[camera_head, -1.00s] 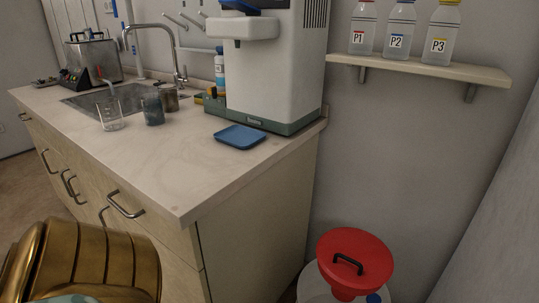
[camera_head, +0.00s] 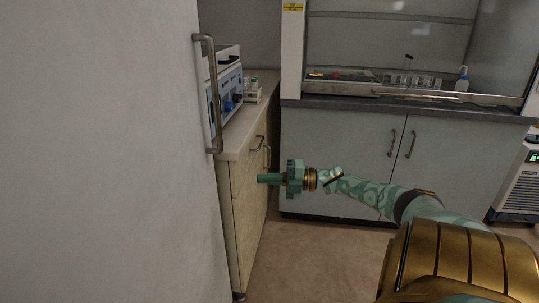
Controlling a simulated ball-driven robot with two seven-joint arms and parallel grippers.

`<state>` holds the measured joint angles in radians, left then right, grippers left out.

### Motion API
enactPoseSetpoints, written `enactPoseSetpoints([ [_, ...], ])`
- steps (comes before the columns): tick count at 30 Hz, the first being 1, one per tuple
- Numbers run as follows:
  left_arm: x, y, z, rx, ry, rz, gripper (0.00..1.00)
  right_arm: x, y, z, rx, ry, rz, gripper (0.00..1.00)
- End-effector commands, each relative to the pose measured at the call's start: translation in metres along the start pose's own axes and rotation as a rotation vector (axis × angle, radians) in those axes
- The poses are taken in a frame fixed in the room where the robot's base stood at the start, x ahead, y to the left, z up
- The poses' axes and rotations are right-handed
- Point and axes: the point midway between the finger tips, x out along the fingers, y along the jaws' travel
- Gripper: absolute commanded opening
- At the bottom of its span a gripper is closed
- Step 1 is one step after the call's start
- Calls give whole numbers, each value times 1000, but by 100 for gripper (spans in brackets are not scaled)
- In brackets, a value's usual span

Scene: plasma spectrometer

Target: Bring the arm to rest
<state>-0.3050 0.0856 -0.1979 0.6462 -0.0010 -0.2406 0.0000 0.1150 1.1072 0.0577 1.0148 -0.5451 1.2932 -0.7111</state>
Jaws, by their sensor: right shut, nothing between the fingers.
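My right arm (camera_head: 375,195) reaches in from the lower right and stretches leftward across the middle of the view. Its right gripper (camera_head: 262,179) is shut and empty, pointing left. In the picture it overlaps the front of the drawer cabinet, and I cannot tell how far apart they are. My left gripper is not in view.
A tall white door or panel (camera_head: 100,150) with a long handle (camera_head: 212,95) fills the left. A counter (camera_head: 240,130) carries a blue-white instrument (camera_head: 229,92) and a small rack (camera_head: 253,89). A fume hood bench (camera_head: 340,150) stands behind. Floor (camera_head: 310,270) is clear.

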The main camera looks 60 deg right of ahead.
Motion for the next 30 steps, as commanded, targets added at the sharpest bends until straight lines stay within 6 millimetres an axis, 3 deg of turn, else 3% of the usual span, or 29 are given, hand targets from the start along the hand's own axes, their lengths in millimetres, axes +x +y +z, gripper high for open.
enactPoseSetpoints([
  [5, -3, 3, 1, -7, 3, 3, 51, -16, -1, -1, 2, 0, -2, 0],
  [14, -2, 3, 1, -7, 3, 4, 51, -18, -3, 0, 19, -5, -8, 0],
  [17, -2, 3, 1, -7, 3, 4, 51, -20, -13, 17, 49, -92, -59, 0],
  [18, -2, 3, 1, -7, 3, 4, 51, -25, -21, 31, 69, -165, -89, 0],
  [20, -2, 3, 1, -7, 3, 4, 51, -39, -49, 52, 132, -317, -145, 0],
  [23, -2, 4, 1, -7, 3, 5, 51, -76, -134, 59, 303, -573, -238, 0],
  [24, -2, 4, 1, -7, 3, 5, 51, -92, -167, 54, 366, -659, -276, 0],
  [26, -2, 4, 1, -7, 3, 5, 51, -116, -215, 39, 456, -775, -333, 0],
  [30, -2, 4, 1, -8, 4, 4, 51, -171, -317, -20, 646, -1001, -474, 0],
])
